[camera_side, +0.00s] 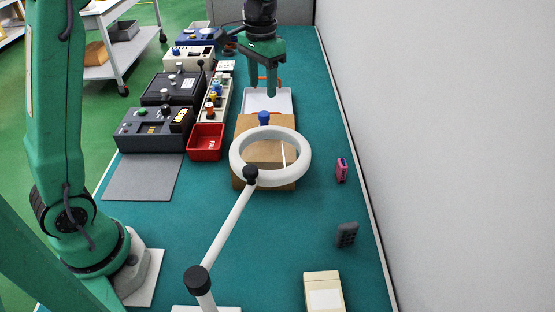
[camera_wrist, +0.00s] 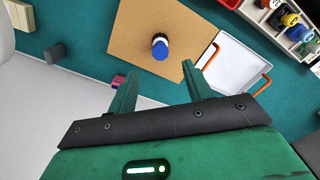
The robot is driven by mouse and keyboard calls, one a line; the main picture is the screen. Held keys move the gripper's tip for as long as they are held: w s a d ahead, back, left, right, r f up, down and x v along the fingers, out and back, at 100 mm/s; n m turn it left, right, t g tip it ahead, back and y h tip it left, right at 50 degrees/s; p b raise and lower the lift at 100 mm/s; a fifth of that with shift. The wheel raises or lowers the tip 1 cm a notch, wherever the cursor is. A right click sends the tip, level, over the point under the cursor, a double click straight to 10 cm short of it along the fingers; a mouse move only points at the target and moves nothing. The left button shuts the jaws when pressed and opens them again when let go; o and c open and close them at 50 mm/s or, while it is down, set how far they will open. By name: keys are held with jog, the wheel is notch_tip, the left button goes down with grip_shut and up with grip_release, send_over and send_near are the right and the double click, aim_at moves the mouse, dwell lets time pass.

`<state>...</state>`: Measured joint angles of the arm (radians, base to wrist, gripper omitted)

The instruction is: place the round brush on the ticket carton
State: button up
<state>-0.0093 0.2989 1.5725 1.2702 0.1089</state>
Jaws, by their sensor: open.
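The round brush (camera_side: 264,118), with a blue top, stands upright on the brown ticket carton (camera_side: 282,121). In the wrist view the brush (camera_wrist: 160,48) shows a blue end, a white band and a dark lower part, on the bare cardboard of the carton (camera_wrist: 132,38). My gripper (camera_side: 263,91) is open and empty, above and beyond the brush in the side view. In the wrist view its two fingers (camera_wrist: 156,72) are spread, with the brush ahead of them and apart from both. A white ring lamp covers part of the carton in the side view.
The ring lamp (camera_side: 236,168) on its jointed arm hangs over the carton. A white tray with orange handles (camera_wrist: 228,66) is beside the carton. A red bin (camera_side: 206,155) and several dark test units (camera_side: 152,142) line the left. A pink item (camera_side: 342,169) lies right.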

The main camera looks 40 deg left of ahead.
jog(key=shift+r, duration=0.1)
dwell(0.5)
jog(key=s+r+n+t, duration=0.1)
jog(key=s+t, duration=0.4)
jog(key=s, duration=1.8)
jog(key=shift+s+d+r+t, duration=0.2)
jog(key=shift+s+r+t, duration=0.05)
jog(key=shift+s+t, duration=0.1)
